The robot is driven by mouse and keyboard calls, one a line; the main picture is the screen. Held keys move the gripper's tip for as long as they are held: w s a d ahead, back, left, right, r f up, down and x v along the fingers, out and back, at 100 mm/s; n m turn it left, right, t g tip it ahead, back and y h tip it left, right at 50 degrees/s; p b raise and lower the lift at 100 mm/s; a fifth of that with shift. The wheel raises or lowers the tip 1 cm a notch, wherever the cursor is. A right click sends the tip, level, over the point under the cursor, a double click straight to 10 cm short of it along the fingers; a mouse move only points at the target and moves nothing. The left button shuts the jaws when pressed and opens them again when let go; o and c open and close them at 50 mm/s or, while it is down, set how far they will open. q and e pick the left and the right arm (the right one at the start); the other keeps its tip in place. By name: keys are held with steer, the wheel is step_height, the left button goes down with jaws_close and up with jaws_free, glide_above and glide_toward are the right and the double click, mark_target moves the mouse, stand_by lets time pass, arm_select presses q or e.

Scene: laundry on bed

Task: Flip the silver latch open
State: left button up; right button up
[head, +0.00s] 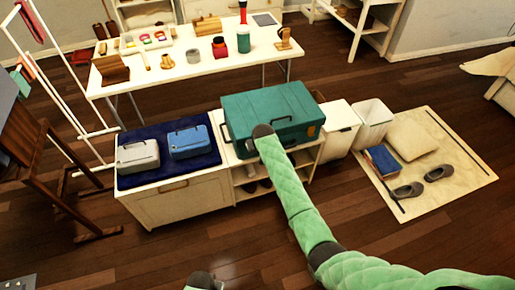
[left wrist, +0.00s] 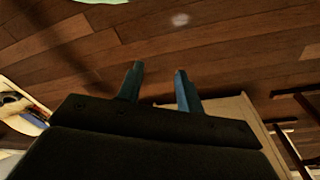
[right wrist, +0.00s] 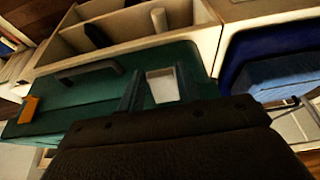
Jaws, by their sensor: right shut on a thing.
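The teal toolbox (head: 275,108) sits closed on a low white shelf unit. In the right wrist view, the silver latch (right wrist: 163,86) shows as a pale plate on the front of the toolbox (right wrist: 95,88). My right gripper (right wrist: 160,72) is shut on this latch, with a finger on either side of it. In the head view my right forearm and wrist cover the latch and the fingertips. An orange latch (right wrist: 29,108) is on the same front face, beyond the dark handle (right wrist: 90,70). My left gripper (left wrist: 159,70) is open and empty above the wooden floor.
A grey case (head: 137,156) and a blue case (head: 189,141) stand on a dark blue cushion left of the toolbox. A white bin (head: 372,120) stands to the right, near a mat with shoes. A white table (head: 185,70) with several items stands behind. Floor in front is clear.

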steer(key=shift+w+r+g+p, duration=0.2)
steer(key=shift+r+g+p, duration=0.6)
steer(key=shift+p, duration=0.45)
arm_select(q)
step_height(320, 180, down, 9)
steer(key=s+a, duration=0.1)
steer(key=a, duration=0.1)
steer(key=shift+s+a+r+t+p, duration=0.15)
steer(key=shift+s+t+p, duration=0.15)
arm_select(e)
steer(key=shift+f+g+h, duration=0.15)
steer(key=shift+g+h, duration=0.15)
steer(key=o, duration=0.9)
